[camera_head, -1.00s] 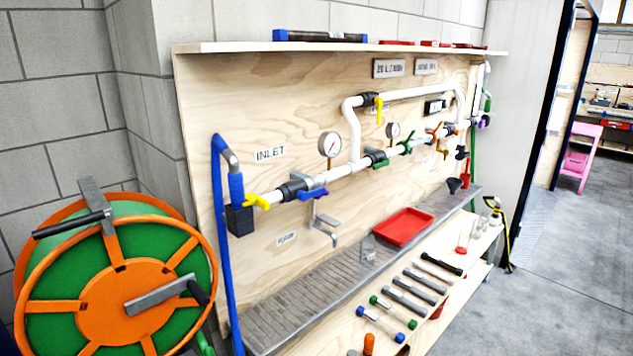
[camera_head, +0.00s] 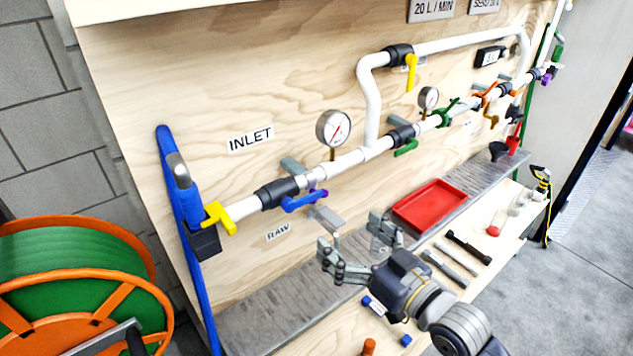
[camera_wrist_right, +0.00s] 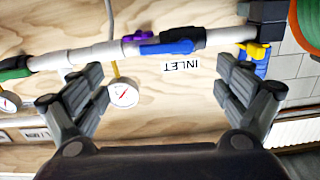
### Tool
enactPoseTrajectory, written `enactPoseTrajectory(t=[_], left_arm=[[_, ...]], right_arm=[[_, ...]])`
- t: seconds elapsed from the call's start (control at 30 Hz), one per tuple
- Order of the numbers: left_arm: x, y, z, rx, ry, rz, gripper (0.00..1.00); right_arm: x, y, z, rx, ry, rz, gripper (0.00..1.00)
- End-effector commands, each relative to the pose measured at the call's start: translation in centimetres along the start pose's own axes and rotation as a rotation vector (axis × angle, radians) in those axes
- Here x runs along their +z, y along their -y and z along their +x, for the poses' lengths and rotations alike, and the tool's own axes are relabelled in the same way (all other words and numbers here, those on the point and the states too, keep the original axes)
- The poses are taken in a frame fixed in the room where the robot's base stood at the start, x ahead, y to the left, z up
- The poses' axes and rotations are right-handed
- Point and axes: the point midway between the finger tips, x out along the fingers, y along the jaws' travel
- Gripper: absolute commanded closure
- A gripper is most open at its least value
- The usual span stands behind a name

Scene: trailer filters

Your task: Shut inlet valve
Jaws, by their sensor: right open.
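The INLET label (camera_head: 250,138) is on the plywood panel above the white pipe's left end. A yellow valve handle (camera_head: 218,217) is at that end, beside the blue hose, slanting across the pipe. A blue valve handle (camera_head: 304,202) is farther right, below a black fitting. My right gripper (camera_head: 352,236) is open and empty, in front of the panel, lower right of both handles and apart from them. In the right wrist view, upside down, the blue handle (camera_wrist_right: 168,47) is beyond the open fingers (camera_wrist_right: 178,95), with the yellow handle (camera_wrist_right: 257,50) to its right. My left gripper is out of view.
A red tray (camera_head: 430,205) sits on the metal grating behind my right gripper. A bench with tools (camera_head: 470,247) runs below. The orange and green hose reel (camera_head: 75,270) stands at the left. Pressure gauges (camera_head: 333,128) stick out above the pipe.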

Motion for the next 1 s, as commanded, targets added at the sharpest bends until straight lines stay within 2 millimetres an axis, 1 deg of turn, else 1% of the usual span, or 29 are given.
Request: enactPoseTrajectory(t=[0.03, 0.17, 0.3, 0.43, 0.57, 0.7, 0.83, 1.0], left_arm=[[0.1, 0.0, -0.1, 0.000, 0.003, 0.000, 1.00], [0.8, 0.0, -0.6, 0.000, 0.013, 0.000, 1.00], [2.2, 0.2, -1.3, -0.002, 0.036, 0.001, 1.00], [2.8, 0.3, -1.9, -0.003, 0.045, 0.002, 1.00], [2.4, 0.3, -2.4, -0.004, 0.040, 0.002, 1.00], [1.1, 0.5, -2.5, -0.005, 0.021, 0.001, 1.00], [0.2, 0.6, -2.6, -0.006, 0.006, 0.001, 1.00], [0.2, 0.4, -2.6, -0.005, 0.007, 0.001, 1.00]], right_arm=[[-0.4, 0.2, 0.1, -0.006, -0.005, 0.000, 0.07], [-0.6, 0.3, 1.4, -0.006, -0.007, 0.000, 0.07], [-0.8, 0.3, 3.9, -0.005, -0.008, 0.001, 0.07], [-0.7, 0.2, 6.4, -0.005, -0.007, 0.000, 0.07], [-0.7, 0.3, 8.5, -0.005, -0.008, -0.002, 0.07], [-0.6, 0.2, 9.9, -0.004, -0.007, -0.001, 0.07], [-0.5, 0.2, 10.6, -0.004, -0.006, -0.001, 0.07], [-0.5, 0.3, 10.7, -0.004, -0.007, -0.002, 0.07]])
